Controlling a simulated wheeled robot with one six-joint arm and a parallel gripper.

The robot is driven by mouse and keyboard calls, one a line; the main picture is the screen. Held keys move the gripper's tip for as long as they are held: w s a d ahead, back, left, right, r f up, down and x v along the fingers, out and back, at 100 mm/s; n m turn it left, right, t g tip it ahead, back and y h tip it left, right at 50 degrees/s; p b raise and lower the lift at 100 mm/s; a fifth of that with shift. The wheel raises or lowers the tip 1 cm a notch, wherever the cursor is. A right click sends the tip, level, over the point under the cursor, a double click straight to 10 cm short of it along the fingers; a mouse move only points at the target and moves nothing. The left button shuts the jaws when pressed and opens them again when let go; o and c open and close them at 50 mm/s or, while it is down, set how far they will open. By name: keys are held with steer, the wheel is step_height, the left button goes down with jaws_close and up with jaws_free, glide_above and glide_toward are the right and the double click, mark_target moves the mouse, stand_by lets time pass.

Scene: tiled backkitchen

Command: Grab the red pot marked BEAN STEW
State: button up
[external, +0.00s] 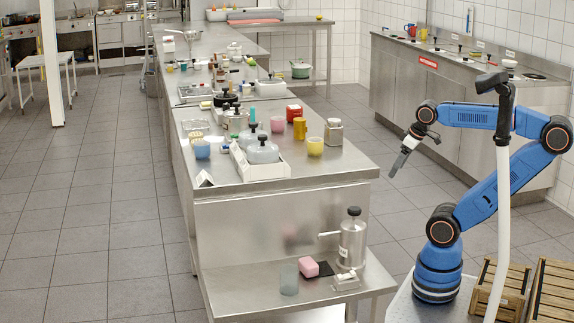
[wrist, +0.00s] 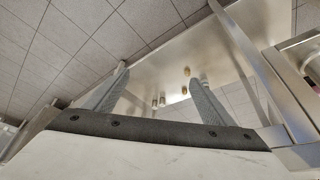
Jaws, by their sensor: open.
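No label reading BEAN STEW is legible in either view. A small red container (external: 294,112) stands on the steel island table in the external view, among cups and tins; I cannot tell whether it is the marked pot. A red mug-like item (external: 410,30) is on the far right counter. My gripper (external: 395,172) hangs in the air to the right of the island, pointing down and left, well apart from both red items. In the wrist view its two grey fingers (wrist: 158,76) are spread with nothing between them.
A tall metal canister (external: 352,240) stands on the lower shelf. Wooden crates (external: 505,285) are beside my base.

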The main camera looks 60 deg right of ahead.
step_height(320, 180, up, 27)
steer(key=w+r+m+g, duration=0.1)
steer(key=w+r+m, duration=0.1)
steer(key=w, duration=0.4)
steer(key=w+r+m, duration=0.3)
steer(key=w, duration=0.3)
steer(key=m+g, duration=0.4)
steer(key=m, duration=0.9)
glide_above(295, 106)
step_height(295, 106, down, 6)
steer(key=shift+s+a+f, duration=0.1)
steer(key=shift+a+f, duration=0.1)
steer(key=shift+f, duration=2.9)
steer(key=shift+s+a+f, duration=0.1)
steer(key=shift+a+f, duration=0.05)
steer(key=shift+f, duration=2.95)
steer(key=c, duration=1.4)
